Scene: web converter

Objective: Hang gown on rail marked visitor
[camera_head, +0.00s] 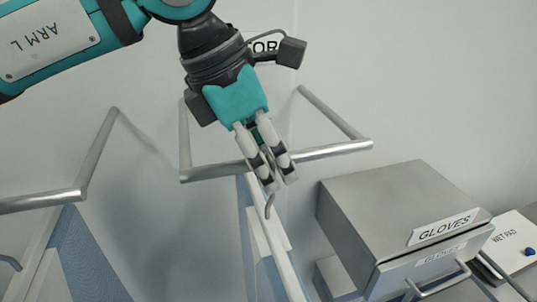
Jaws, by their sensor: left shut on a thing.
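My left gripper (282,184) is shut on the hook of a hanger (269,208), in front of a metal rail (325,152). A blue gown (247,222) hangs below, seen nearly edge-on beside a pale upright strip, and runs out of the bottom of the picture. I cannot tell whether the hook touches the rail. My right gripper is not in view.
Another rail (45,201) is at the left, with blue cloth (90,262) below it. A metal box marked GLOVES (395,205) stands at the lower right, close to the rail. A white WET PAD panel (510,240) is beyond it. Bare wall lies between the rails.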

